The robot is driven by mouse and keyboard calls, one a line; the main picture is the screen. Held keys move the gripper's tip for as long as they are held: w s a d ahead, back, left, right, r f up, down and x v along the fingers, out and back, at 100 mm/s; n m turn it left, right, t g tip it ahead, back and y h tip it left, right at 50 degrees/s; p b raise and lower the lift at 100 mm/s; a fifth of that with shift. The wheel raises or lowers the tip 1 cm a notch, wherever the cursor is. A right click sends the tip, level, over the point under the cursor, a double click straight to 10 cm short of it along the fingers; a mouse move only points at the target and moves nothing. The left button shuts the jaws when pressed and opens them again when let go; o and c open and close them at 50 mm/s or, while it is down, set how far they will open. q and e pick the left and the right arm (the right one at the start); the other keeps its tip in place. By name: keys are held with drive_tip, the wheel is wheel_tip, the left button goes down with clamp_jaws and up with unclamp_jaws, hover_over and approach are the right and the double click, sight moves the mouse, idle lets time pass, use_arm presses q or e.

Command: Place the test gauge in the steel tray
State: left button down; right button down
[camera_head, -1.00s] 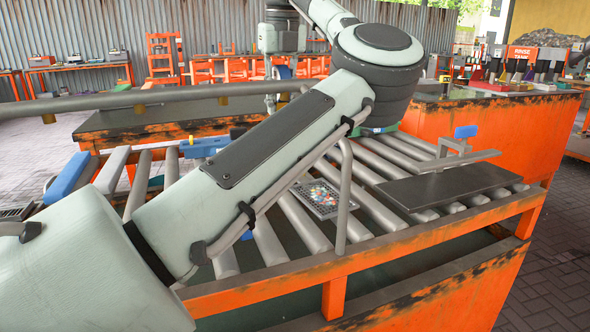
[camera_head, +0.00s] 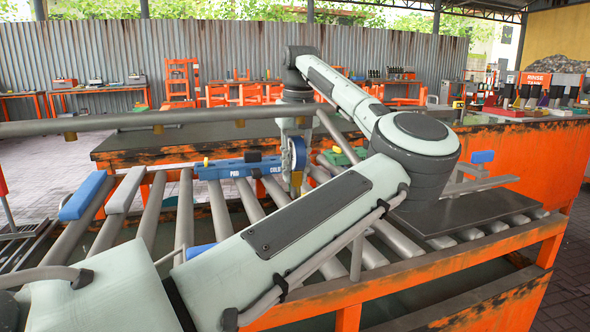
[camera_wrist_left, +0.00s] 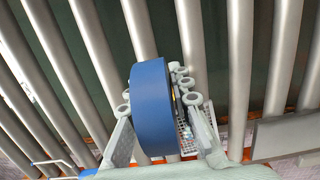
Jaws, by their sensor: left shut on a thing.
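My left gripper (camera_head: 297,172) is shut on a thick blue disc, which I take as the test gauge (camera_head: 299,152). The disc stands on edge, above the rollers. In the left wrist view, the gauge (camera_wrist_left: 152,105) sits between the two fingers of the gripper (camera_wrist_left: 156,98). A flat dark grey plate (camera_head: 465,212) lies at the right of the rollers; I cannot tell if it is the steel tray. A small perforated metal panel with coloured bits (camera_wrist_left: 187,142) shows partly behind the fingers in the wrist view. My right gripper is not in view.
A blue lettered bar (camera_head: 238,168) spans the far side of the roller conveyor (camera_head: 186,215). A green object (camera_head: 345,156) lies beyond the gauge. An orange frame rail (camera_head: 420,268) edges the near side. My left arm covers much of the middle rollers.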

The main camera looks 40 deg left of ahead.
use_arm(q)
drive_tip(key=shift+f, duration=0.1)
drive_tip(key=c, duration=1.7)
unclamp_jaws()
drive_tip(key=shift+c, duration=0.2)
drive_tip(key=o, duration=0.4)
